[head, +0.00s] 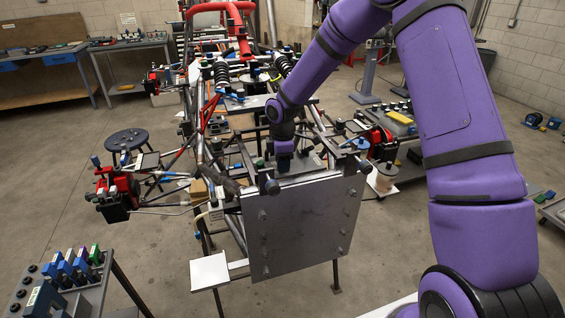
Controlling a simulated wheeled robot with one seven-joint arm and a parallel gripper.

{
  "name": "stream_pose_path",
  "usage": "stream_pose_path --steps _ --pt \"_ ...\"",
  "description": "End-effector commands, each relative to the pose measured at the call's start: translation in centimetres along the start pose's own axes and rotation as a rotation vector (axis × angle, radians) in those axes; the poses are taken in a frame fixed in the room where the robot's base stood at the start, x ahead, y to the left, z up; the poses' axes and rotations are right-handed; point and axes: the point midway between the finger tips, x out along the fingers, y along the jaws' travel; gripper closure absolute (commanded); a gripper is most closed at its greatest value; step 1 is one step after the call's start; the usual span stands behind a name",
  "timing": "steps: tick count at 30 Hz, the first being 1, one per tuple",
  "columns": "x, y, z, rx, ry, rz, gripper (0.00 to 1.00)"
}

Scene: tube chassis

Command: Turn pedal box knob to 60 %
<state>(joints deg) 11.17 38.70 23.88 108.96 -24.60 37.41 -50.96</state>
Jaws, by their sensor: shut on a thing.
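My purple arm reaches over the front of the tube chassis (236,172). My gripper (284,160) is at its end, low inside the frame, just behind the top edge of the large grey front plate (300,228). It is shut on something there. The held part is too small and too covered by the wrist to make out. The pedal box knob cannot be told apart in this view, and neither its turn nor any scale can be read.
A small white plate (209,271) sticks out at the chassis's front left. Another holds a cup (384,178) at the right. A cart with blue items (68,268) stands front left, a dark round stool (127,140) behind it. Bare floor lies between.

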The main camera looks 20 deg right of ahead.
Motion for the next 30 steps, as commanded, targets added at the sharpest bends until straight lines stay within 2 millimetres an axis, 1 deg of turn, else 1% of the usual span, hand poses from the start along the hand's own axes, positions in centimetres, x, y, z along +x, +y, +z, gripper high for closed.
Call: stream_pose_path --steps 4,5,6,8,16,20,23,30 --pt "-0.1 0.1 0.0 0.001 0.000 0.002 0.86" --pt "0.0 0.1 0.0 0.001 0.000 0.002 0.60" --pt "0.0 0.1 0.0 0.001 0.000 0.002 0.51" --pt "0.0 0.1 0.0 0.001 0.000 0.001 0.37" --pt "-0.1 0.0 0.0 0.001 0.000 0.001 0.37" --pt "-0.7 0.1 0.0 0.002 0.000 0.002 0.37" --pt "-2.0 0.1 0.0 0.002 0.000 0.004 0.37" --pt "-6.6 0.1 0.0 0.003 0.000 0.004 0.37"
